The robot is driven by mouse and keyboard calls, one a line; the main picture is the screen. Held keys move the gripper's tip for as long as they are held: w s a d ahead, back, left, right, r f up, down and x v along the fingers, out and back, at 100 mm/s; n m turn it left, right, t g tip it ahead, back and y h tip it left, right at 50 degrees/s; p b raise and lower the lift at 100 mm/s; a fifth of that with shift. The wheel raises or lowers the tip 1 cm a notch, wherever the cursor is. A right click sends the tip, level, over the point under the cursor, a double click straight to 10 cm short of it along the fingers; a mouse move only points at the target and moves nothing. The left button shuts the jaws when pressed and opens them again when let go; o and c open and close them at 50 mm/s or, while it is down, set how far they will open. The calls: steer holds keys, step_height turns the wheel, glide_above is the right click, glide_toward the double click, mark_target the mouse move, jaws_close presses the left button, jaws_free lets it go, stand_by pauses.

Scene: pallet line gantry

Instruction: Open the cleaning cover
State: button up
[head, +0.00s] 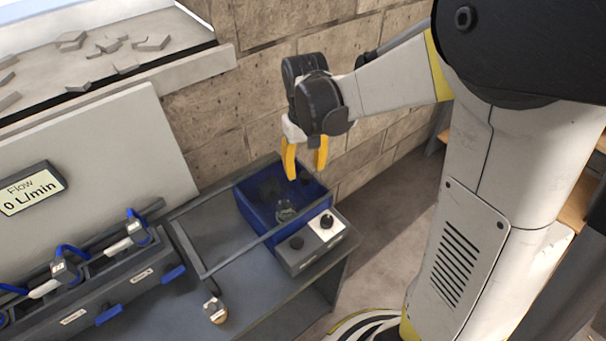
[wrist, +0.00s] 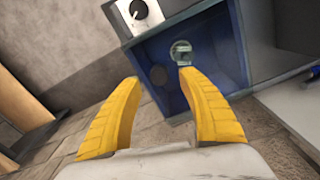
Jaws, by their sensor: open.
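No part is readably marked as the cleaning cover, so I cannot tell which one it is. A blue box (head: 257,211) stands at the bench's right end, with a small clear round fitting (head: 285,209) at its front. The box (wrist: 208,45) and the fitting (wrist: 181,52) also show in the wrist view. Two dark grey units with blue handles (head: 137,222) and small labels stand at the left. My gripper (head: 305,174) is open and empty, above the blue box in the head view. Its yellow fingers (wrist: 160,78) touch nothing visible.
A grey control box (head: 310,250) with a black knob and a white-plated dial adjoins the blue box. A flow display (head: 31,190) reads 0 L/min. A small knob (head: 214,309) stands on the bench front. A stone wall (head: 275,95) rises behind.

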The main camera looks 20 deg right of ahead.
mark_target(305, 174)
steer(key=shift+f+b, duration=0.45)
steer(key=shift+f, duration=1.5)
jaws_close()
steer(key=s+a, duration=0.2)
steer(key=a, duration=0.6)
steer(key=s+a, duration=0.3)
steer(key=a, duration=0.5)
steer(key=shift+s+a, duration=0.15)
steer(key=shift+a, duration=0.05)
jaws_free()
